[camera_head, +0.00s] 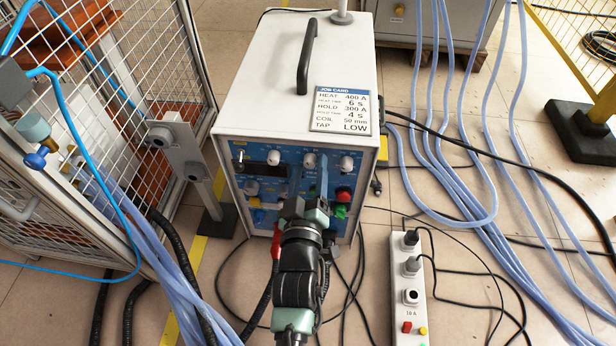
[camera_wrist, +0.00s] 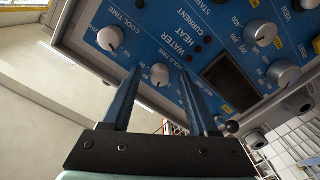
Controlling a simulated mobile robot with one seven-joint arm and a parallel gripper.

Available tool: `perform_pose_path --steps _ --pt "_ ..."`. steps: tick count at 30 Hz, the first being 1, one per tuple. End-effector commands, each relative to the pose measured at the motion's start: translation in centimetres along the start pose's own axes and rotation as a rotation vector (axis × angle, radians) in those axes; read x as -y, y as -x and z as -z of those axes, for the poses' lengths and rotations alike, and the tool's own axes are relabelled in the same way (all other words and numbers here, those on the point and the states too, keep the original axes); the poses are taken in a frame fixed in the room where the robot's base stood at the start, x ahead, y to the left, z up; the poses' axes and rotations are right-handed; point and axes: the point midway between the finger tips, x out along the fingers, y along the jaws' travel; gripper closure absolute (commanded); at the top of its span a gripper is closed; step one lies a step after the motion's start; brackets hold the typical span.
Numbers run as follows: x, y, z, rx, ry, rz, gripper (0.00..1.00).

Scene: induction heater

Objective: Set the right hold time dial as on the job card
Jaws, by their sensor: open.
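The job card (camera_head: 342,108) lies on top of the white heater box and reads hold 300 A, hold time 4 s. The hold time dial (camera_wrist: 160,75) is a pale round knob on the blue panel, its label partly covered. It also shows in the head view (camera_head: 310,160) in the top row. My gripper (camera_wrist: 159,82) is open, with one blue finger on each side of this dial; I cannot tell whether they touch it. In the head view my gripper (camera_head: 309,172) hides part of the lower panel. The dial's pointer setting is too small to read.
The cool time dial (camera_wrist: 110,38) sits close beside the hold time dial. A dark display (camera_wrist: 228,82) is on the other side. A red button (camera_head: 343,194) and a green one (camera_head: 340,211) are at the panel's right. A wire cage (camera_head: 130,60) stands left; a power strip (camera_head: 412,290) and hoses lie right.

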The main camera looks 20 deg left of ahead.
Motion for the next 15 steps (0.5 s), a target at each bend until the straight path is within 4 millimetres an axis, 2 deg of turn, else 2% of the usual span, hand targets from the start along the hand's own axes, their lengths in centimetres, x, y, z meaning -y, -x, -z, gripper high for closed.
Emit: perform_pose_path --steps 5,15 --pt "-0.1 1.5 0.0 0.003 0.000 0.000 0.40" --pt "-0.2 8.2 0.2 0.006 -0.001 0.002 0.40"
